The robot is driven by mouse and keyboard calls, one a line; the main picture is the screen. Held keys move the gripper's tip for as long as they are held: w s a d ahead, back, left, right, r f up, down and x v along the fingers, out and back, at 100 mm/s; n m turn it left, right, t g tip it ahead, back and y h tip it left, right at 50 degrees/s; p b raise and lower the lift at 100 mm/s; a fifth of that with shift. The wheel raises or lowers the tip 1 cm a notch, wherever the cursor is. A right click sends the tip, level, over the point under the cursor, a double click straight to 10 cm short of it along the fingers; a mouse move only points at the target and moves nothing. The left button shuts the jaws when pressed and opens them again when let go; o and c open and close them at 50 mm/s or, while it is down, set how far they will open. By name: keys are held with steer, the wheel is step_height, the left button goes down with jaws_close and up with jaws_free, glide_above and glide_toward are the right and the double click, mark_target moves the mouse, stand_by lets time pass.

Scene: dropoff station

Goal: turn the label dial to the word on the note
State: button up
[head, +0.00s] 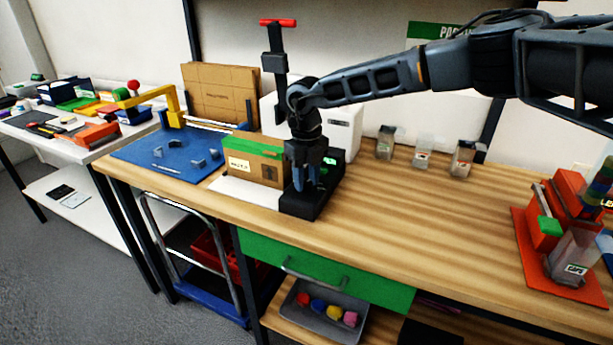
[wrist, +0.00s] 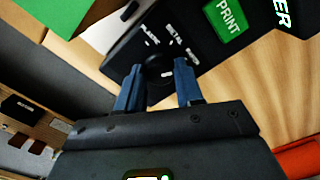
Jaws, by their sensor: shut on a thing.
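The black label printer (wrist: 205,25) carries a round black dial (wrist: 157,66) with small white words beside it; they look like PLASTIC, METAL and a third blurred word. In the wrist view, the two blue fingers of my gripper (wrist: 158,80) are on either side of the dial and shut on it. A small pale mark shows on the dial; I cannot tell which word it points to. In the head view my gripper (head: 307,184) points down over the printer (head: 318,204). The note (head: 239,165) is on the front of a cardboard box (head: 268,171); its word is too small to read surely.
A green PRINT button (wrist: 228,18) is on the printer near the dial. A blue mat (head: 150,160) with small parts lies left of the box. Clear bins (head: 463,158) stand along the back. The wooden bench (head: 420,225) is clear to the right, up to a red tray (head: 530,250).

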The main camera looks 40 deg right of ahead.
mark_target(307, 182)
stand_by(0.5)
steer(key=o, duration=1)
steer(key=shift+r+b, duration=0.55)
steer(key=shift+r, duration=3.35)
